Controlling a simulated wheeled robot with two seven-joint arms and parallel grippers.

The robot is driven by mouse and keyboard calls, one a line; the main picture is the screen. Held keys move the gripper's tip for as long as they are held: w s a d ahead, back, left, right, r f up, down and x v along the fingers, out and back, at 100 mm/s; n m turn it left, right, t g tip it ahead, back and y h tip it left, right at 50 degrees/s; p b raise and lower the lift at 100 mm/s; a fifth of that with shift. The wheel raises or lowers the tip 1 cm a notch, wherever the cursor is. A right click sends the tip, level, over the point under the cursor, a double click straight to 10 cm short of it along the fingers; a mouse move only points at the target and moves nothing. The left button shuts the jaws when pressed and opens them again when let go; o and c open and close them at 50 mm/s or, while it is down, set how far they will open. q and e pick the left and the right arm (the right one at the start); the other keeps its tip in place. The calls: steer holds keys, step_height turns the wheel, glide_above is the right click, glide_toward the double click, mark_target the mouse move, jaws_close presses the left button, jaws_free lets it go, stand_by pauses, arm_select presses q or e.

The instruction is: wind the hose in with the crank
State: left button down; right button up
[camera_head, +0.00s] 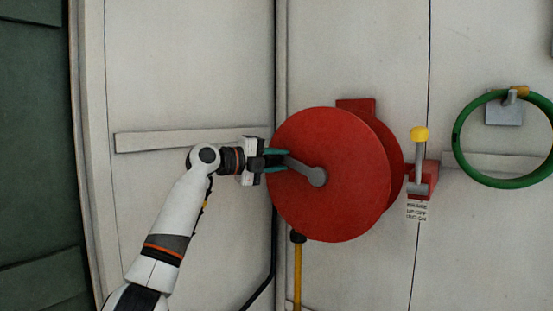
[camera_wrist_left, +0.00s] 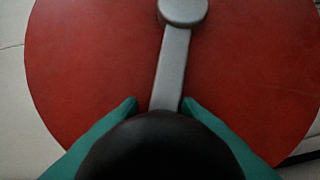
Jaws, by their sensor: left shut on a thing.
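The red hose reel (camera_head: 335,170) is mounted on the pale wall in the head view, and its round face fills much of the left wrist view (camera_wrist_left: 85,60). A grey crank arm (camera_head: 305,169) runs from the reel's hub toward the left; it also shows in the left wrist view (camera_wrist_left: 173,65). My left gripper (camera_head: 275,160) is at the crank's outer end, its teal fingers shut on a dark round knob (camera_wrist_left: 160,148), the crank handle. The yellow hose (camera_head: 297,275) hangs below the reel from a dark fitting (camera_head: 297,237). My right gripper is not in view.
Right of the reel, a brake lever with a yellow knob (camera_head: 419,134) stands upright above a label (camera_head: 417,211). A coiled green hose (camera_head: 461,155) hangs on a wall hook at far right. A dark cable (camera_head: 272,260) runs down the wall below my gripper.

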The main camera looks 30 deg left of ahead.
arm_select(q)
steer(key=shift+a+r, duration=0.1)
steer(key=shift+r, duration=0.25)
steer(key=c, duration=1.3)
jaws_free()
steer(key=shift+o, duration=1.2)
steer(key=shift+f, duration=0.15)
steer(key=shift+s+f, duration=0.15)
steer(key=b+v, duration=0.5)
steer(key=v, duration=0.7)
steer(key=shift+r, duration=0.2)
